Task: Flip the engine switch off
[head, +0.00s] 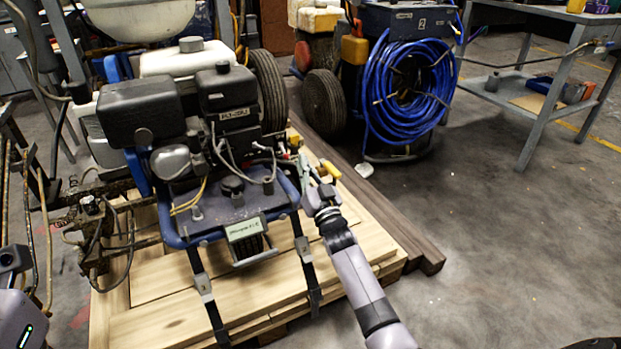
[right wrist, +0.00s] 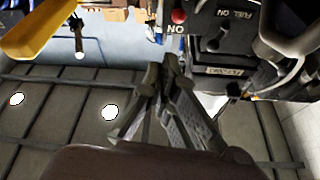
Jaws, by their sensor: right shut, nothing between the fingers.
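The line striper's engine (head: 232,95) is a dark block on a blue frame, standing on a wooden pallet. In the right wrist view a dark control panel (right wrist: 225,40) carries a round red switch knob (right wrist: 179,17) with an "ON" label just below it. My right gripper (head: 308,168) is beside the engine's right side; it also shows in the right wrist view (right wrist: 162,72). Its fingers are shut and empty, pointing toward the panel, with a gap to the red knob in the picture. The knob is too small to make out in the head view. My left gripper is not seen.
The pallet (head: 160,285) lies under the machine, with straps across it. A blue hose coil (head: 405,95) and a metal table (head: 545,75) stand behind. The floor at right is clear.

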